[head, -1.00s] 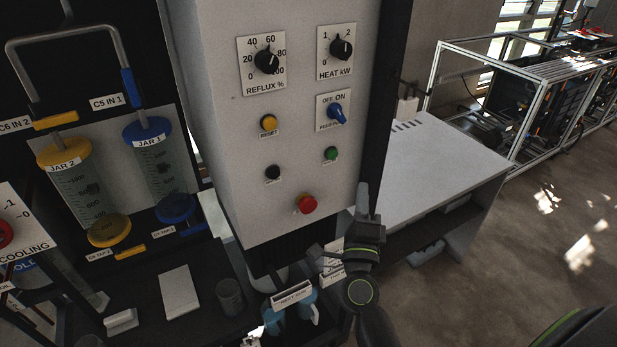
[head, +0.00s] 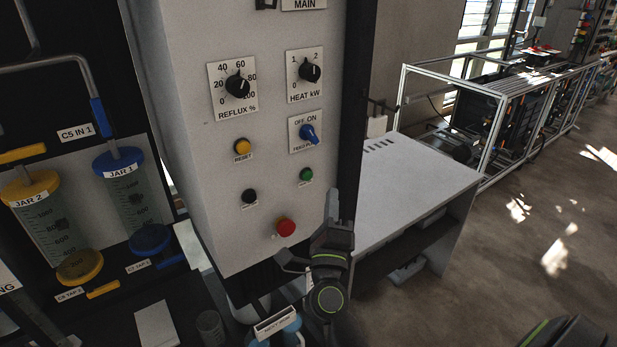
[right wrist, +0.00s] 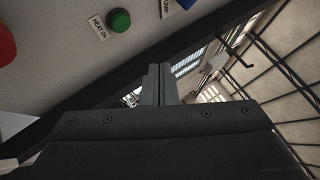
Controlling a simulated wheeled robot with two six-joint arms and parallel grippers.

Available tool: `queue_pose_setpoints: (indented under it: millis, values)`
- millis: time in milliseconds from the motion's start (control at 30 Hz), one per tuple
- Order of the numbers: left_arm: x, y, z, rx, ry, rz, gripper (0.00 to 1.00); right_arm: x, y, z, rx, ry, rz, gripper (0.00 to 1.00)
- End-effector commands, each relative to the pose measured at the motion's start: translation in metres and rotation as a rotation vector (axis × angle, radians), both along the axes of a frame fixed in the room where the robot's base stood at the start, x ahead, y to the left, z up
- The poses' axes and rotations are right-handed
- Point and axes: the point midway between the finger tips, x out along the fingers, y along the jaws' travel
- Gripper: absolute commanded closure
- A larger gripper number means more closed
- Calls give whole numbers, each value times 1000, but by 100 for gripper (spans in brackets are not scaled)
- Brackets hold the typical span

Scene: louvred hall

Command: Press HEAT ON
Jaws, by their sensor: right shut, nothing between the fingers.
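The green HEAT ON button (head: 306,174) is on the right side of the white control panel (head: 215,135), below the blue OFF/ON switch. In the right wrist view the green button (right wrist: 119,20) shows at the upper left, beside its HEAT ON label (right wrist: 97,27). My right gripper (head: 333,200) is shut and empty, at the panel's lower right edge, below and right of the button in the head view. In the right wrist view its fingertips (right wrist: 158,72) point away, apart from the button. My left gripper is not in view.
A black button (head: 249,196) and a red mushroom button (head: 286,227) are near the green one. The blue switch (head: 308,134) and two knobs are above. A white-topped bench (head: 410,180) stands right of the panel. Jars stand at left.

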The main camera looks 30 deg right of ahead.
Motion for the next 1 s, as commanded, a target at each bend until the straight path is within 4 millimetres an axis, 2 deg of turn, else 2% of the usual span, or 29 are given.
queue_pose_setpoints:
  millis: [200,400,1000]
  values:
    - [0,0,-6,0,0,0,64,31,3,0,-1,-1,1,100]
    - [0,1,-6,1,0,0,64,48,4,0,-1,1,0,100]
    - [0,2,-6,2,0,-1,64,53,4,0,-1,1,0,100]
